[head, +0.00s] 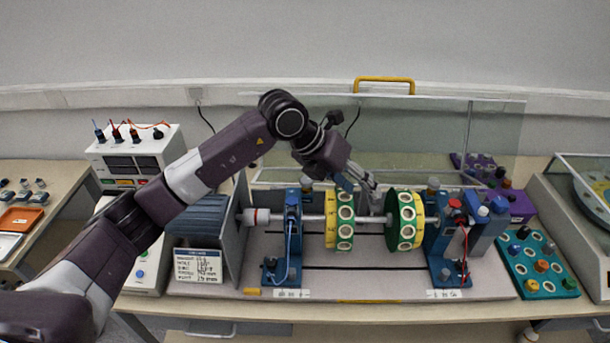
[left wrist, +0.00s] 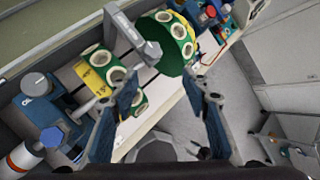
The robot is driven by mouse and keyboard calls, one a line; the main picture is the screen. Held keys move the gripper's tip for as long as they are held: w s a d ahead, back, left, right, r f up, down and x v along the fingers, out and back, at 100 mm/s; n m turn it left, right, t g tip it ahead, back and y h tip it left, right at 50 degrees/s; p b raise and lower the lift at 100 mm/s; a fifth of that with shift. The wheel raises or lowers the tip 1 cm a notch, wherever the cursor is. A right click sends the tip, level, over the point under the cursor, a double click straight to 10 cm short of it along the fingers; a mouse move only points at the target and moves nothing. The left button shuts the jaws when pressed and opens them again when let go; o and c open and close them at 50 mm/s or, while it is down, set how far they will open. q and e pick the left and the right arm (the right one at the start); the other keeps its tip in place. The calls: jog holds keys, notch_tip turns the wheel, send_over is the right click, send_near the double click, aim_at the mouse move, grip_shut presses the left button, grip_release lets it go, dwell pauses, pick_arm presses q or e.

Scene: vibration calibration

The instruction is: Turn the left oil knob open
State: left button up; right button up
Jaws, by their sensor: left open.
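The left oil knob appears to be the small amber-brown knob (head: 307,184) on top of the left blue bearing stand (head: 292,235). My left gripper (left wrist: 160,78) is open and empty. In the head view it (head: 372,198) reaches down by the shaft between the two green-and-yellow discs, to the right of the left stand. My right gripper is not in view.
The left disc (head: 345,212) and right disc (head: 406,220) flank my gripper. A clear cover with a yellow handle (head: 384,79) stands behind. A similar amber knob (head: 433,183) tops the right stand. A data card (head: 198,266) stands at the front left.

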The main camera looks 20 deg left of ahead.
aim_at(306, 180)
pick_arm(q)
jog(key=w+a+r+n+y, duration=0.25)
jog(key=a+y, duration=0.35)
jog(key=a, duration=0.8)
jog(key=shift+m, duration=0.25)
jog(key=p+x, duration=0.1)
jog(key=x, duration=0.2)
jog(key=p+x, duration=0.2)
jog(key=x, duration=0.2)
jog(key=shift+w+a+f, duration=0.15)
jog(key=shift+w+f, duration=0.1)
jog(key=shift+w, duration=0.1)
jog(key=shift+w+f, duration=0.2)
jog(key=shift+f, duration=0.35)
jog(key=c, duration=1.2)
jog(key=shift+o, duration=0.2)
